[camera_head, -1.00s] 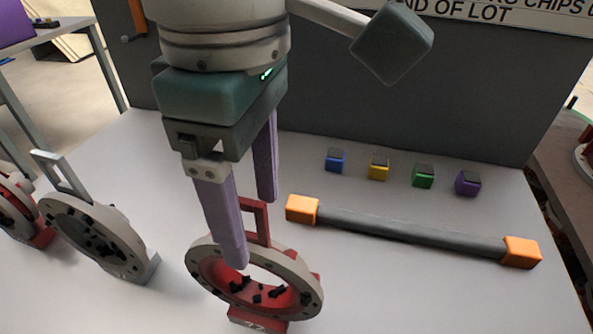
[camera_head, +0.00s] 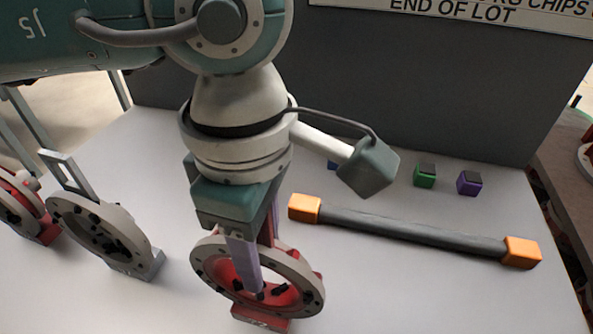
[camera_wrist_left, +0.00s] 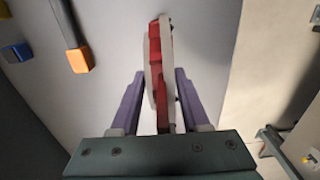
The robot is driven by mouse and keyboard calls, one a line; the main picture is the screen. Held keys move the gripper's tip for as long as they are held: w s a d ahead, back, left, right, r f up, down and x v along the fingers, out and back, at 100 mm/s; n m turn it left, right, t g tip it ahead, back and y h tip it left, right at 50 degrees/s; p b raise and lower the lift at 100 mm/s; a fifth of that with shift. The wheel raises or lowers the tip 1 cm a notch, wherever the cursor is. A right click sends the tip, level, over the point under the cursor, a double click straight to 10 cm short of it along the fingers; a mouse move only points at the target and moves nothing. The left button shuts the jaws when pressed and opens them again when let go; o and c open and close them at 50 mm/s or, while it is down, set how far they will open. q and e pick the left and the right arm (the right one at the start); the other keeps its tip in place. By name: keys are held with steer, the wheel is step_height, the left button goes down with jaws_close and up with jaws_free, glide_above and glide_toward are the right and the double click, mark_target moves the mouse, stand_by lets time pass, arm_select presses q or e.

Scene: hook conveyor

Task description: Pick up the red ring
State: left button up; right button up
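The red ring (camera_head: 214,272), with a grey flange face, a red base and a red handle at the back, stands upright on the table at the front centre. My left gripper (camera_head: 261,277) is lowered over it, pointing down, one purple finger in front of its face. In the left wrist view, the ring (camera_wrist_left: 164,45) is between the two purple fingers of my left gripper (camera_wrist_left: 160,73). The fingers stand apart on either side, with narrow gaps near the tips. The far finger is mostly hidden in the head view. My right gripper is not in view.
A grey ring (camera_head: 75,225) stands to the left, with another red-based ring (camera_head: 22,212) beyond it. A dark bar with orange ends (camera_head: 410,232) lies to the right. Green (camera_head: 425,176) and purple (camera_head: 469,184) blocks sit behind it, a blue one partly hidden. A dark wall stands behind.

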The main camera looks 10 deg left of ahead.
arm_select(q)
jaws_close()
stand_by(1.0)
